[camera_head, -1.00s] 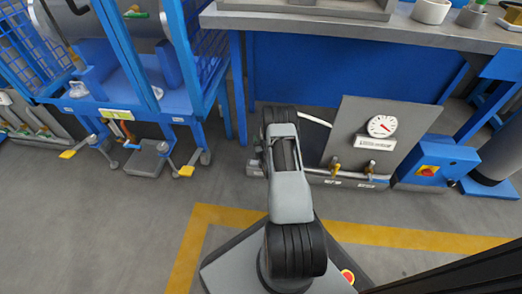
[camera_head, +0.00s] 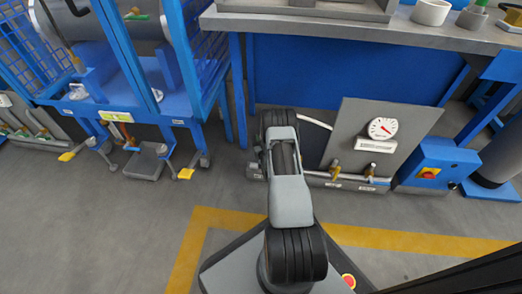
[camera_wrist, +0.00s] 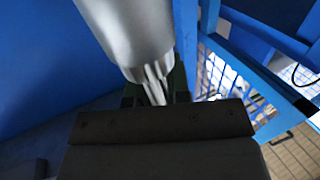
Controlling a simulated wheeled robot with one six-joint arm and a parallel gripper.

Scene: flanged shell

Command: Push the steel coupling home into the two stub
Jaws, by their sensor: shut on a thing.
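In the wrist view my gripper (camera_wrist: 155,98) is shut on a narrow, shiny steel part, which I take to be the steel coupling (camera_wrist: 154,82). The dark fingers show on both sides of it, partly hidden behind the dark gripper body. A wide, smooth steel cylinder (camera_wrist: 128,30) stands directly beyond, in line with the narrow part. I cannot tell whether the two are one piece or only touching. In the head view my gripper and the coupling are hidden behind my arm. I cannot make out the stub in either view.
A grey panel with a gauge (camera_head: 382,128) and brass valves (camera_head: 335,170) stands right of my arm. A blue box (camera_head: 436,166) is beside it. A workbench (camera_head: 360,30) stands behind. A blue frame cart (camera_head: 135,90) is at left. The floor (camera_head: 100,235) in front is clear.

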